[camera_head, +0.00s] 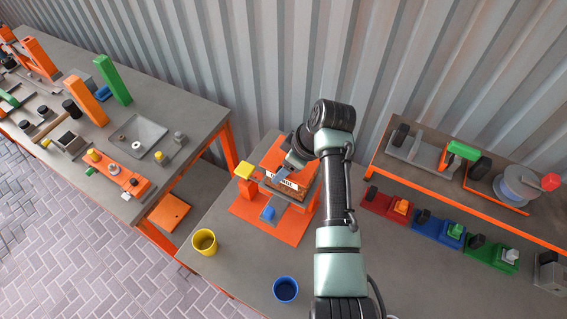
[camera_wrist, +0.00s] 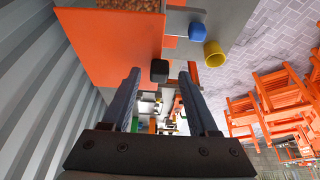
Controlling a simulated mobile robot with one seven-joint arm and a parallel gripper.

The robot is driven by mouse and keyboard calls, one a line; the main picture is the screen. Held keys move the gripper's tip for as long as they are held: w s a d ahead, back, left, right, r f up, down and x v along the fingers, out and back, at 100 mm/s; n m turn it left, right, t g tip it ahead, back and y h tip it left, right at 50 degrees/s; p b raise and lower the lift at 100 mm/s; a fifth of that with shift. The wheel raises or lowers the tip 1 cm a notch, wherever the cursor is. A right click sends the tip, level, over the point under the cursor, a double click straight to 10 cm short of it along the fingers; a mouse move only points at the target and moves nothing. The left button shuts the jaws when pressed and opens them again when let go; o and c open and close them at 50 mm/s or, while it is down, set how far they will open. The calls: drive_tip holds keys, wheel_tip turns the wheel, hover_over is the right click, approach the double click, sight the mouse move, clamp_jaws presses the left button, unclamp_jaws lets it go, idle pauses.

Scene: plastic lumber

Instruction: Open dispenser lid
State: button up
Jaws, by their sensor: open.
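The dispenser (camera_head: 290,187) stands on an orange base plate (camera_head: 247,209), with a pale label on its front and brown granular contents at its top. An orange panel (camera_head: 276,148) rises behind it; in the wrist view a broad orange panel (camera_wrist: 100,45) lies beside the brown contents (camera_wrist: 130,5). A black knob (camera_wrist: 159,71) at that panel's edge appears between my fingertips in the wrist view. I cannot tell whether they touch it. My gripper (camera_head: 284,170) is open over the dispenser, and also shows in the wrist view (camera_wrist: 160,76). The arm partly hides the dispenser's right side.
A yellow cup (camera_head: 204,242) and a dark blue cup (camera_head: 286,289) stand on the table in front. Colored fixtures (camera_head: 437,227) line the right. A corrugated wall (camera_head: 260,60) rises close behind.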

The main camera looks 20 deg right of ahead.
drive_tip(key=shift+w+f, duration=0.2)
drive_tip(key=shift+f, duration=0.25)
clamp_jaws()
idle(1.2)
